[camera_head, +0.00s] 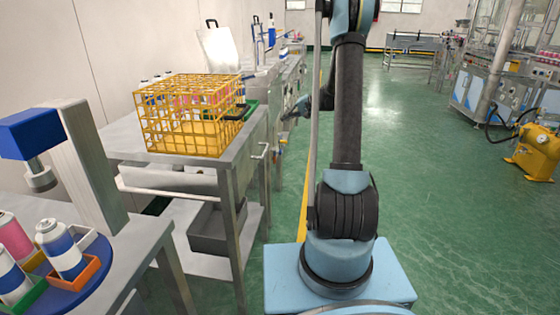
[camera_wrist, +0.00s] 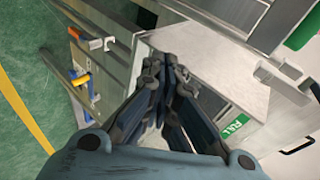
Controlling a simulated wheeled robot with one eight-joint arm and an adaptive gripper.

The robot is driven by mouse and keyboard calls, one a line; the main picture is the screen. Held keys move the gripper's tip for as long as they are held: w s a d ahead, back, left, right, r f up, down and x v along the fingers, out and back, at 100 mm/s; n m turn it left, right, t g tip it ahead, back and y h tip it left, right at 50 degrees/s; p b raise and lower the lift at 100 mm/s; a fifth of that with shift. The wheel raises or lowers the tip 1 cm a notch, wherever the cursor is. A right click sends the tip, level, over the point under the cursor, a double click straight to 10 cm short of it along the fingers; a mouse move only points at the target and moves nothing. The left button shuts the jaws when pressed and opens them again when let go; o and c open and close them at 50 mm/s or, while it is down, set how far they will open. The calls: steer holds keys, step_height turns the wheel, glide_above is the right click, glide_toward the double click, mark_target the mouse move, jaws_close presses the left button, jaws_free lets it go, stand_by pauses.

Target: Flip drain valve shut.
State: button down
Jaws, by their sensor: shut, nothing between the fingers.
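My gripper (camera_wrist: 169,62) is shut and empty in the wrist view, its dark fingers together in front of a grey metal cabinet (camera_wrist: 215,65). In the head view, my gripper (camera_head: 291,112) is small beside the bench line at the left of the aisle. In the wrist view, a small yellow lever (camera_wrist: 81,80) with a blue part below it sticks out from the cabinet side, left of my fingers and apart from them. A second fitting (camera_wrist: 97,44) with an orange-red end sits above it. I cannot tell for certain which is the drain valve, or its position.
In the head view, a yellow wire basket (camera_head: 195,146) stands on a metal cart left of my arm. A blue turntable (camera_head: 82,262) with cans is nearer. A green label (camera_wrist: 236,124) marks the cabinet.

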steer(key=w+d+f+m+t+y, duration=0.1)
steer(key=w+f, duration=0.3)
steer(key=f, duration=0.6)
steer(key=w+d+f+m+t+y, duration=0.1)
steer(key=w+d+f, duration=0.3)
steer(key=f, duration=0.7)
steer(key=w+d+f+m+t+y, duration=0.1)
steer(key=w+d+f+t+y, duration=0.1)
steer(key=w+f, duration=0.4)
step_height(320, 180, down, 4)
steer(key=shift+d+f+t+y, duration=0.2)
steer(key=shift+t+y, duration=0.1)
steer(key=shift+y, duration=0.3)
steer(key=shift+w, duration=0.1)
